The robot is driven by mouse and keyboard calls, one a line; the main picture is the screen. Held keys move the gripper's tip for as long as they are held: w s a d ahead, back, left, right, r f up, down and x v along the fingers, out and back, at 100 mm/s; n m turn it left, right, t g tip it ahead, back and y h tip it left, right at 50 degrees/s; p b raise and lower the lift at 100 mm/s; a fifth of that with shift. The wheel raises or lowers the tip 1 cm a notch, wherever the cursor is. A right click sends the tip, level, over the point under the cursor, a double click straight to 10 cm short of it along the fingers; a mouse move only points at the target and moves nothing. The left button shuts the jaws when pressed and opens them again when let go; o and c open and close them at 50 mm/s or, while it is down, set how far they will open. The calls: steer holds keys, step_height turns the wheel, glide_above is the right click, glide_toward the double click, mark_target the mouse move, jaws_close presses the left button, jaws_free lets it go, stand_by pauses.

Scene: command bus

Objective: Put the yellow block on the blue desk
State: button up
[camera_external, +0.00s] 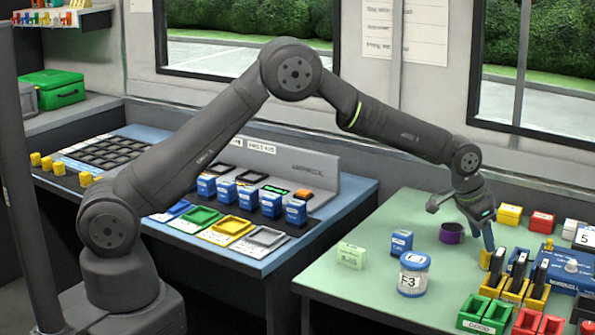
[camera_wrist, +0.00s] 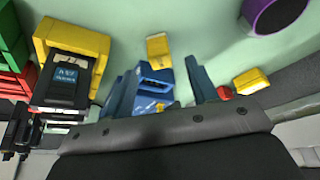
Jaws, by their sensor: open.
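A small yellow block (camera_external: 486,259) stands on the green table (camera_external: 345,285), just below my fingertips. In the wrist view the yellow block (camera_wrist: 158,48) lies just beyond my fingers, near the middle. My gripper (camera_external: 488,238) points down over it. In the wrist view my gripper (camera_wrist: 160,85) is open, with a blue piece showing between its fingers and the yellow block apart from them. The blue desk (camera_external: 345,190) is to the left, behind my arm. It carries coloured trays, blue boxes and a grey rack.
A purple ring (camera_external: 451,233), a white-and-blue jar (camera_external: 413,274) and a blue box (camera_external: 401,243) stand left of my gripper. Yellow holders with black modules (camera_external: 517,272) crowd close on the right. Yellow (camera_external: 510,215) and red (camera_external: 541,222) boxes stand behind.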

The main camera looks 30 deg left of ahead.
mark_target(488, 259)
steer(key=shift+d+x, duration=0.15)
steer(key=shift+x, duration=1.4)
steer(key=shift+d+x, duration=0.1)
steer(key=shift+x, duration=1.4)
steer(key=shift+w+r, duration=0.1)
steer(key=shift+w, duration=0.05)
steer(key=shift+c, duration=0.2)
steer(key=c, duration=1.1)
jaws_close()
steer(key=shift+r, duration=0.1)
